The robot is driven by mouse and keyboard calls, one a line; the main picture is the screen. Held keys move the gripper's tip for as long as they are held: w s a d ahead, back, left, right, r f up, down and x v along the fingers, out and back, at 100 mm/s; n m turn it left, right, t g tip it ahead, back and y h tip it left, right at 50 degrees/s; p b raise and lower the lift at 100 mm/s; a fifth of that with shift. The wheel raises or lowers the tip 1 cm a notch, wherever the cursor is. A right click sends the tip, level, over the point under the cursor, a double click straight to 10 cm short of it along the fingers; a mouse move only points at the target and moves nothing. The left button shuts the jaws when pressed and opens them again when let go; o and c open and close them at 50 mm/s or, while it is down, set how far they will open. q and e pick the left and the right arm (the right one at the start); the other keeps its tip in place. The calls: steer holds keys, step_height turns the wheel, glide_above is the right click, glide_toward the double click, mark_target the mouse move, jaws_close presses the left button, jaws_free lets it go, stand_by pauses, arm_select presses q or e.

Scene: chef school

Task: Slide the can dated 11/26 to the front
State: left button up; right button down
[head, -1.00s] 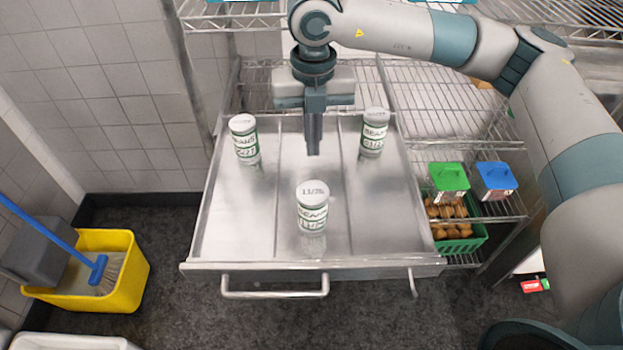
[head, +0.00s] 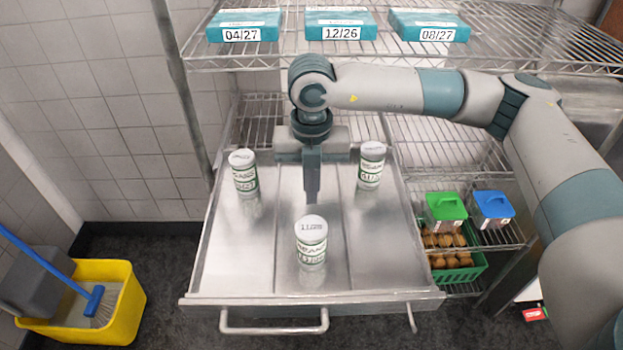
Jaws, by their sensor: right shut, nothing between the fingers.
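The can dated 11/26 (head: 311,243) is white and green and stands upright in the middle lane of the pulled-out metal drawer (head: 230,270), near its front. Its lid date is blurred now but read 11/26 in the earlier head view. My right gripper (head: 312,200) points down, shut and empty, just behind this can, with a small gap visible in the picture. Whether its tips touch the drawer floor I cannot tell. Two similar cans stand farther back, one in the left lane (head: 244,176) and one in the right lane (head: 371,167). My left gripper is out of view.
Teal boxes marked 04/27 (head: 243,26), 12/26 (head: 340,25) and 08/27 (head: 429,26) lie on the wire shelf above. Green-lidded (head: 444,211) and blue-lidded (head: 491,209) containers stand right of the drawer. A yellow bucket (head: 122,310) is at left. The drawer's front strip is clear.

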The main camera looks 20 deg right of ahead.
mark_target(312, 234)
step_height(312, 234, down, 6)
steer(key=shift+r+p, duration=0.1)
steer(key=shift+p, duration=1.05)
steer(key=shift+s+a+p, duration=0.15)
steer(key=shift+s+p, duration=0.25)
steer(key=shift+s, duration=0.15)
steer(key=shift+s+a+p, duration=0.15)
steer(key=shift+s+p, duration=0.25)
steer(key=shift+s, duration=0.1)
steer(key=shift+s+a+p, duration=0.25)
steer(key=shift+s+p, duration=0.15)
steer(key=shift+s, duration=0.45)
steer(key=shift+f, duration=0.2)
steer(key=shift+s+a+f+b, duration=0.2)
steer(key=shift+s+b, duration=0.2)
steer(key=shift+b, duration=0.25)
steer(key=shift+s+a+b, duration=0.1)
steer(key=shift+s+b, duration=0.35)
steer(key=shift+b, duration=0.05)
steer(key=shift+s+r, duration=0.1)
steer(key=shift+r, duration=0.1)
